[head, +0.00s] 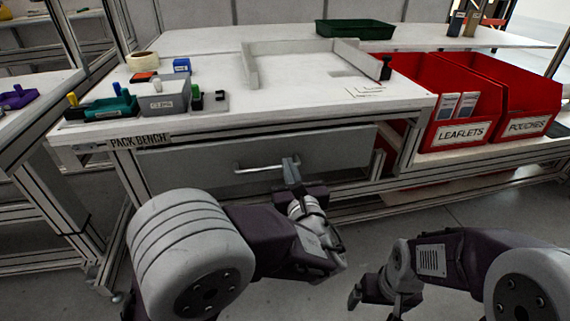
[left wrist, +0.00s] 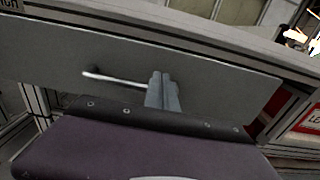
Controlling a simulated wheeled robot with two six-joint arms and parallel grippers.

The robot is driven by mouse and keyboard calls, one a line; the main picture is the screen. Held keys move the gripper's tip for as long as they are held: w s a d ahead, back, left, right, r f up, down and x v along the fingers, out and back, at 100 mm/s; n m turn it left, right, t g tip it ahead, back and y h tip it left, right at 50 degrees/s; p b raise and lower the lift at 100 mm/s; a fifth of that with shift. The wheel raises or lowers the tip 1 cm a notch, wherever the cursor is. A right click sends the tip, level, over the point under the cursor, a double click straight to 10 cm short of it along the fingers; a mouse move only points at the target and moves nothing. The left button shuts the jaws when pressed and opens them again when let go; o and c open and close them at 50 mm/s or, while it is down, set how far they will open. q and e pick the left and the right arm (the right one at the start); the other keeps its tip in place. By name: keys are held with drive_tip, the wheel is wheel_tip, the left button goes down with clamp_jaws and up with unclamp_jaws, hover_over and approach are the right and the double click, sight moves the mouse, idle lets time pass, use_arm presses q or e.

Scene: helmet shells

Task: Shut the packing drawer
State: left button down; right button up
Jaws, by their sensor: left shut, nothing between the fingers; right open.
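The packing drawer (head: 200,169) is a wide grey front under the bench top labelled PACK BENCH; it also fills the left wrist view (left wrist: 55,60). A pale bar handle (head: 258,169) runs across its middle, also seen in the left wrist view (left wrist: 112,79). I cannot tell how far the drawer stands out. My left gripper (head: 290,168) is shut and empty in front of the drawer, at the handle's right end. In the left wrist view its fingers (left wrist: 162,90) hide that end; contact is unclear. My right gripper (head: 375,301) is open and empty, low at the right, away from the drawer.
The bench top (head: 215,118) carries small boxes and a grey frame (head: 300,48). Red bins marked LEAFLETS (head: 462,131) and POUCHES (head: 525,125) stand right of the drawer. A bench leg flanks the drawer at left. Open floor lies in front.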

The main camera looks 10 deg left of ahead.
sight(282, 148)
use_arm(q)
drive_tip(key=b+x, duration=0.1)
drive_tip(key=x, duration=0.3)
drive_tip(key=shift+w+a+b, duration=0.1)
drive_tip(key=shift+w+b, duration=0.05)
drive_tip(key=shift+b, duration=0.15)
drive_tip(key=shift+w, duration=0.1)
drive_tip(key=shift+w+a, duration=0.15)
drive_tip(key=shift+w, duration=0.2)
drive_tip(key=x, duration=0.2)
drive_tip(key=shift+w, duration=0.3)
drive_tip(key=shift+w+a+r, duration=0.1)
drive_tip(key=shift+w+a, duration=0.05)
drive_tip(key=shift+w, duration=0.1)
drive_tip(key=shift+r, duration=0.2)
drive_tip(key=shift+s, duration=0.1)
